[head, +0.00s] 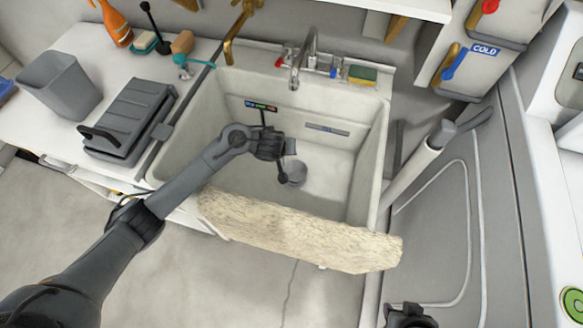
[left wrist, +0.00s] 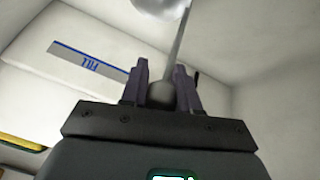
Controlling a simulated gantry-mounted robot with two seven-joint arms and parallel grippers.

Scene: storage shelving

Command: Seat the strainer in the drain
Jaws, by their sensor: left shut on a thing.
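My left gripper (head: 281,150) reaches down into the white sink (head: 215,125). In the left wrist view my left gripper (left wrist: 161,88) is shut on the dark knob of a thin rod, which appears to be the strainer's handle (left wrist: 161,95). The rod runs up toward a shiny round metal piece (left wrist: 160,6), cut off by the top edge. In the head view a round grey piece (head: 296,172) shows low in the sink, just below and right of the gripper. I cannot tell strainer from drain there, nor whether they touch. My right gripper (head: 410,316) is partly visible at the bottom edge.
A rough pale slab (head: 300,233) lies along the sink's front edge. A brass tap (head: 237,30) and a steel faucet (head: 305,60) stand behind the basin. A grey rack (head: 128,118) and grey bin (head: 60,85) occupy the left counter. The basin's right side is clear.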

